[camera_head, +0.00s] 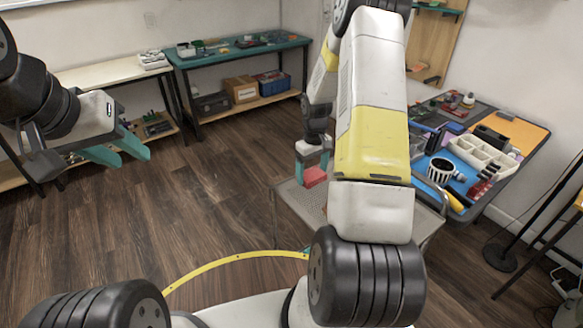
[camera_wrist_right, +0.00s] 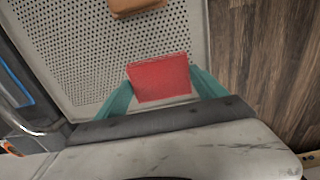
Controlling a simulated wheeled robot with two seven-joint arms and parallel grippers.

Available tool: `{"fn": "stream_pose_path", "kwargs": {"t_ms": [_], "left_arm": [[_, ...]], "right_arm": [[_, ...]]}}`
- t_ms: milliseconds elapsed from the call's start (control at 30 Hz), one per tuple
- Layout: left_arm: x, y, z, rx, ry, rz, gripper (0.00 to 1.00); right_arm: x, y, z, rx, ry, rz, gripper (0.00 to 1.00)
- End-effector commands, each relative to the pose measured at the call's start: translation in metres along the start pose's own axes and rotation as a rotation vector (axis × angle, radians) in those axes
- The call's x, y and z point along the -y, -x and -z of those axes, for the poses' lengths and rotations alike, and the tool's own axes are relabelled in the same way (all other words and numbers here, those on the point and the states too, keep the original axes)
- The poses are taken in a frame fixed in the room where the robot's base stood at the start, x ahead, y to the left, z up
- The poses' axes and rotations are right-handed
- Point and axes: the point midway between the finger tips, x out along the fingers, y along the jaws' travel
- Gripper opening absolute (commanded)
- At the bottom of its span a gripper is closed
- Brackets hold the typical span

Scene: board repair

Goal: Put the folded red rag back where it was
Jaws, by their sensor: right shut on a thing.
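The folded red rag (camera_head: 314,177) is a small flat red block at the perforated grey cart top (camera_head: 287,198). My right gripper (camera_head: 311,164) is above it with its teal fingers shut on it. In the right wrist view the rag (camera_wrist_right: 160,80) sits between the two teal fingertips (camera_wrist_right: 160,88), over the perforated surface (camera_wrist_right: 85,45). I cannot tell whether the rag touches that surface. My left gripper (camera_head: 118,150) is open and empty over the floor at the left. My right arm hides part of the cart top.
A brown object (camera_wrist_right: 137,7) lies on the perforated top, ahead of the rag. A workbench (camera_head: 462,208) with a striped mug (camera_head: 440,170) and a white divided tray (camera_head: 482,155) stands at the right. Benches line the back wall. The wooden floor (camera_head: 190,205) at left is clear.

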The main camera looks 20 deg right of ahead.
Motion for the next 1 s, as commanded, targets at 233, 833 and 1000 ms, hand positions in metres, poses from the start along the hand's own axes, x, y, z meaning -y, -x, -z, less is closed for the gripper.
{"fn": "stream_pose_path", "kwargs": {"t_ms": [233,833,1000], "left_arm": [[0.000,0.000,0.000,0.000,0.000,0.000,0.36],[0.000,0.000,0.000,0.000,0.000,0.000,0.36],[0.000,0.000,0.000,0.000,0.000,0.000,0.36]], "right_arm": [[0.000,-0.025,0.001,-0.001,0.001,-0.001,0.37],[0.000,-0.060,0.001,-0.001,0.001,-0.001,0.37],[0.000,-0.060,0.001,-0.001,0.001,-0.001,1.00]]}}
